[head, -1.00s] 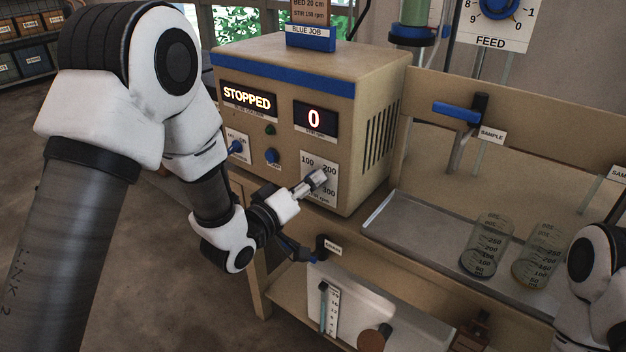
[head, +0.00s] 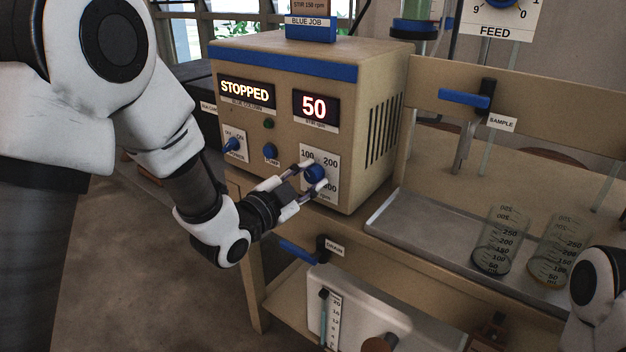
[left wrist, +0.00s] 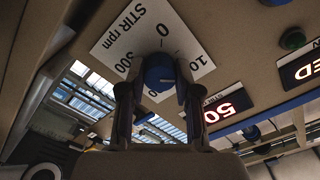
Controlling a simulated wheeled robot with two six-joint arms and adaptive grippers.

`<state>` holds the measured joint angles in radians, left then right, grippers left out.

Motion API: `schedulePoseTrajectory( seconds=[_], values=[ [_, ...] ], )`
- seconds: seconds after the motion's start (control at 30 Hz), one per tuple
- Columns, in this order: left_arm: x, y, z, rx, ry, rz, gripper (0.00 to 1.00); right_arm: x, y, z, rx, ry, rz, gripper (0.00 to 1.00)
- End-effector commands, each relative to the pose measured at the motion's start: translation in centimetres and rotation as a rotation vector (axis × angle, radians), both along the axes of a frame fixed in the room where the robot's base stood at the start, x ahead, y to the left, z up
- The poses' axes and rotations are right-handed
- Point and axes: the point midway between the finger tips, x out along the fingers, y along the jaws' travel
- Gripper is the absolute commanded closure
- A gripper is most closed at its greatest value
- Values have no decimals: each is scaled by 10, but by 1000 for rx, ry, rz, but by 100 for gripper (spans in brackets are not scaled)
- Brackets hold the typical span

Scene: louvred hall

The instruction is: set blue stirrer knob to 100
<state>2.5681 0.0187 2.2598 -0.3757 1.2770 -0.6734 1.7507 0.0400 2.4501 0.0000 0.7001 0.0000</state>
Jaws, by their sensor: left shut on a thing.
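The blue stirrer knob (head: 315,173) sits on a white dial plate (head: 331,189) marked 100, 200 and 300 on the front of the beige control box. My left gripper (head: 312,177) is shut on the knob, one finger on each side. The left wrist view also shows the knob (left wrist: 159,72) between the fingers (left wrist: 157,92), on the plate marked "STIR rpm". The red speed display (head: 315,107) reads 50. The status display (head: 246,92) reads STOPPED. My right gripper is out of view; only part of my right arm shows at lower right.
A blue power switch (head: 234,144) and a blue pump knob (head: 270,151) are left of the stirrer dial. Below is a blue drain lever (head: 298,251). Two glass beakers (head: 497,240) stand on a metal tray (head: 408,224) at right, under the sample valve (head: 466,98).

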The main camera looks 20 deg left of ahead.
Motion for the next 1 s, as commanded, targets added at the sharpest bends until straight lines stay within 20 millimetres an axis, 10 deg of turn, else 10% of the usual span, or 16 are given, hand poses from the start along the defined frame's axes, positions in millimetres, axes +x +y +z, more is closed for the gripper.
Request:
schedulePoseTrajectory(
  seconds=[0.07, 0.1, 0.17, 0.53, 1.0],
  values=[
    [0, 0, 0, 10, -4, 1, 100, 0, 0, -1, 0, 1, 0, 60],
    [0, 0, 0, 9, -4, 1, 60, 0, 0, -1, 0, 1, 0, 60],
    [0, 0, 0, 9, -4, 1, 39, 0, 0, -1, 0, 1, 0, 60],
    [-4, 2, 0, 7, -3, 2, 38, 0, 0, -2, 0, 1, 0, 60],
    [-63, 23, 0, 5, -3, 1, 38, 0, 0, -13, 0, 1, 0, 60]
  ],
)
